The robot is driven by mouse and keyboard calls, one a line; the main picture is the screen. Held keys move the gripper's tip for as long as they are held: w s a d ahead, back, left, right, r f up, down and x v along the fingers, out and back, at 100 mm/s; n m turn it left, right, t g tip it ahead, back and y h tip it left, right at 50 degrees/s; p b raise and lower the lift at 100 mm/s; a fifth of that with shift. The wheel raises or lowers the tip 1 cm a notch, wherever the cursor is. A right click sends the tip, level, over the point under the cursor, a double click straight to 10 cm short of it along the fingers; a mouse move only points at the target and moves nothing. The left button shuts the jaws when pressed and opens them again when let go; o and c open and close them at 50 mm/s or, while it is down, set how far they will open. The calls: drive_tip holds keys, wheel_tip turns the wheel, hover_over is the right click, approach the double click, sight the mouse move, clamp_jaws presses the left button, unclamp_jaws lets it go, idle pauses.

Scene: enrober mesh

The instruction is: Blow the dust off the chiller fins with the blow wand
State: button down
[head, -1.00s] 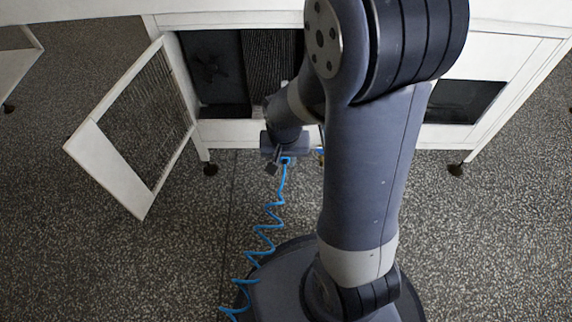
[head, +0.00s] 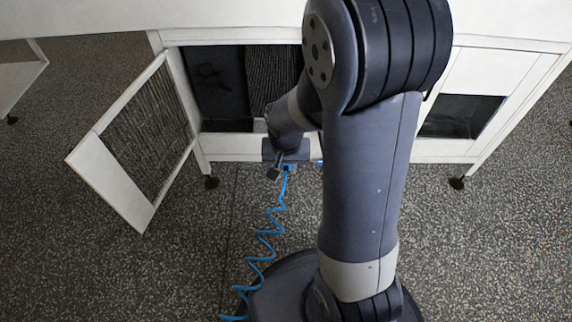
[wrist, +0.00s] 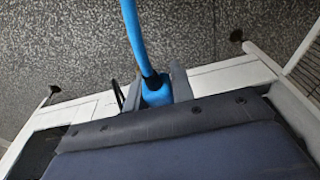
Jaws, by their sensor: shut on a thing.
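The chiller fins (head: 271,84) show as a dark ribbed block inside the open bay of the white machine, left of my arm. My arm hides their right side. My gripper (head: 287,166) is low in front of the bay, at the machine's lower front rail. In the wrist view the gripper (wrist: 157,88) is shut on the blue blow wand (wrist: 156,97), with a blue hose running up from it. The wand's tip is hidden. Dust on the fins is too small to make out.
A white mesh door (head: 147,135) stands swung open at the left of the bay. A coiled blue hose (head: 267,235) hangs from the gripper toward my base. A dark fan-like shape (head: 210,75) is left of the fins. Speckled floor is clear around the machine's legs.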

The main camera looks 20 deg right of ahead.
drive_tip(key=shift+a, duration=0.1)
drive_tip(key=w+a, duration=0.3)
drive_tip(key=a, duration=0.7)
idle(1.2)
idle(0.7)
